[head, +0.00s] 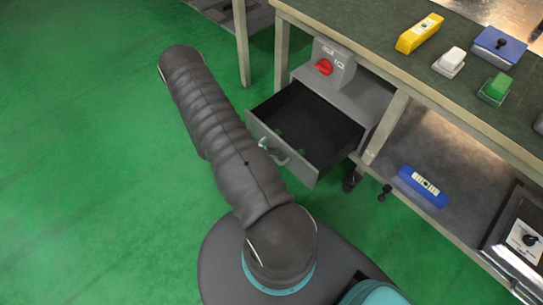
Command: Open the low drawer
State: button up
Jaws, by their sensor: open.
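The low drawer (317,129) is pulled out from a grey cabinet (350,97) under the workbench, and its dark inside shows. A light grey curved handle (277,156) is on its front panel, partly hidden behind my arm. My dark sleeved arm rises from my base and bends at the upper left, passing in front of the drawer's left front corner. My gripper is not in view. Whether anything touches the handle cannot be seen.
A red rotary switch (323,67) sits on a grey box above the drawer. The workbench (375,35) holds a yellow tool (419,33), a blue box (499,46) and white and green blocks. A blue level (423,187) lies on the lower shelf. Green floor at left is clear.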

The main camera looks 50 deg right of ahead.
jog(key=v, duration=1.1)
jog(key=shift+w+a, duration=0.2)
jog(key=shift+w, duration=0.15)
jog(key=s+a+m+y, duration=0.4)
jog(key=m, duration=0.7)
jog(key=w+a+r+m+t+y, duration=0.1)
jog(key=a+r+m+t+y, duration=0.2)
jog(key=r+m, duration=0.4)
jog(key=w+a+r+m+t+y, duration=0.15)
jog(key=a+r+m+t, duration=0.3)
jog(key=r, duration=0.55)
jog(key=s+a+r+m+t, duration=0.1)
jog(key=s+a+r+t, duration=0.1)
jog(key=r, duration=0.6)
jog(key=s+a+r+m+t+y, duration=0.1)
jog(key=s+a+r+m+t, duration=0.1)
jog(key=s+r+t, duration=0.3)
jog(key=s+a+r+m+t+y, duration=0.1)
jog(key=s+a+r+m+t, duration=0.1)
jog(key=r, duration=1)
jog(key=shift+s+a+r+t, duration=0.35)
jog(key=shift+s+a+t, duration=0.25)
jog(key=shift+s+t, duration=0.2)
